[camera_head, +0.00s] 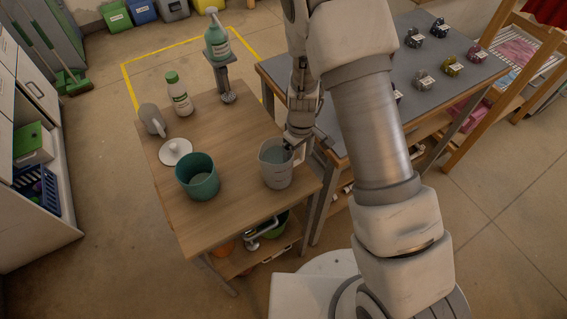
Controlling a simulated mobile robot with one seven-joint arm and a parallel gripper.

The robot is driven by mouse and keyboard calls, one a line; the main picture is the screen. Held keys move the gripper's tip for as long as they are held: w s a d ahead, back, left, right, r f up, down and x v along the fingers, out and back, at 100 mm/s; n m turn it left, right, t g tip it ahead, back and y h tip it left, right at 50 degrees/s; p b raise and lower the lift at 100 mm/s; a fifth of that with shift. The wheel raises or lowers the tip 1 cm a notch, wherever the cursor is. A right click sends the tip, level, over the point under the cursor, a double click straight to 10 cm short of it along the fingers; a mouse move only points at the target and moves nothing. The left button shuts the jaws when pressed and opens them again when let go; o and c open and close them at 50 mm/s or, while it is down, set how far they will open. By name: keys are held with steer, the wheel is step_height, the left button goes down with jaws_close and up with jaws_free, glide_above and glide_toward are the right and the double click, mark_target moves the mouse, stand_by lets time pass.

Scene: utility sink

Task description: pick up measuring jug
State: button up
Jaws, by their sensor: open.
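The measuring jug (275,170) is a pale grey, translucent vessel standing upright near the right edge of the wooden table, with its handle toward the right. My gripper (291,143) points down at the back right of the jug's rim, close to the handle. It is open. The fingertips are small and partly overlap the jug, so I cannot tell whether they touch it or straddle its wall or handle.
A teal pot (198,180) stands left of the jug on the wooden table (220,220). A white lid (175,151), a grey jug-like vessel (152,119) and a green-capped white bottle (179,95) stand farther back. A grey-topped table (345,120) adjoins on the right.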

steer(key=shift+f, duration=0.35)
steer(key=shift+c, duration=0.3)
jaws_close()
